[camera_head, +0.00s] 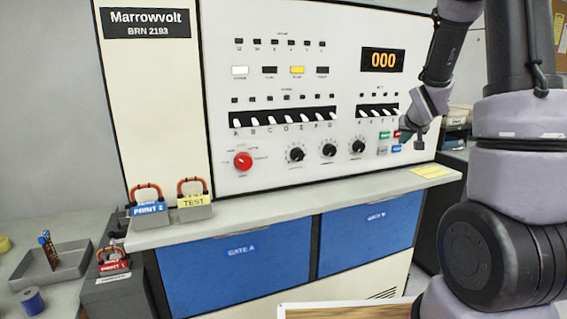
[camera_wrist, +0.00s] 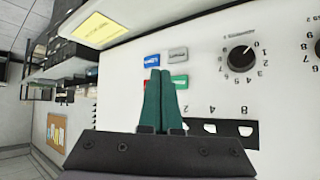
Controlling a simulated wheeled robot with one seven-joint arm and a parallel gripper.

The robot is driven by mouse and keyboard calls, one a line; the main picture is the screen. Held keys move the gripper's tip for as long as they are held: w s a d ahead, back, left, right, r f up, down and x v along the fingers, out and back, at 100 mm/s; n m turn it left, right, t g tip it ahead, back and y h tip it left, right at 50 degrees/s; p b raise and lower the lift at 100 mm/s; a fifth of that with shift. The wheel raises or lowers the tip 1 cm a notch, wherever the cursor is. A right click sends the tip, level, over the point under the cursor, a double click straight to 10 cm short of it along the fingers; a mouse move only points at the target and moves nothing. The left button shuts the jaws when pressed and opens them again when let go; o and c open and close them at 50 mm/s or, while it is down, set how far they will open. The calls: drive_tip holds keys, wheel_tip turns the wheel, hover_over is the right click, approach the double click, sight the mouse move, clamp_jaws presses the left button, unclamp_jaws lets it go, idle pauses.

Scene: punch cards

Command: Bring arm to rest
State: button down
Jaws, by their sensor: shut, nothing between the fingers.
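My gripper (camera_head: 410,137) is at the right side of the white control panel (camera_head: 232,209), in front of its small coloured buttons. In the wrist view the two green fingers of my gripper (camera_wrist: 160,72) are together and empty. Their tips cover part of the panel between the blue button (camera_wrist: 152,60), the green button (camera_wrist: 181,82) and the grey button (camera_wrist: 178,54). Whether the tips touch the panel I cannot tell. My arm reaches in from the right in the head view. The display (camera_head: 382,60) reads 000.
A ledge (camera_head: 300,198) runs below the panel, with a yellow note (camera_head: 430,171) at its right. Card blocks marked PRINT 2 (camera_head: 149,208) and TEST (camera_head: 194,201) stand at its left end. A PRINT 1 block (camera_head: 114,266) and a grey tray (camera_head: 70,259) are further left.

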drive_tip(key=s+a+r+m+g+y, duration=0.1)
drive_tip(key=s+a+r, duration=0.3)
drive_tip(key=s+r, duration=0.25)
drive_tip(key=s+a+r+y, duration=0.1)
drive_tip(key=s+a+r, duration=0.35)
drive_tip(key=s, duration=0.35)
drive_tip(key=s+a+r+g+y, duration=0.1)
drive_tip(key=s+a, duration=0.3)
drive_tip(key=s, duration=0.4)
drive_tip(key=s+a+r+y, duration=0.1)
drive_tip(key=s+a, duration=0.3)
drive_tip(key=s, duration=0.4)
drive_tip(key=shift+r+g, duration=0.4)
drive_tip(key=shift+r, duration=0.5)
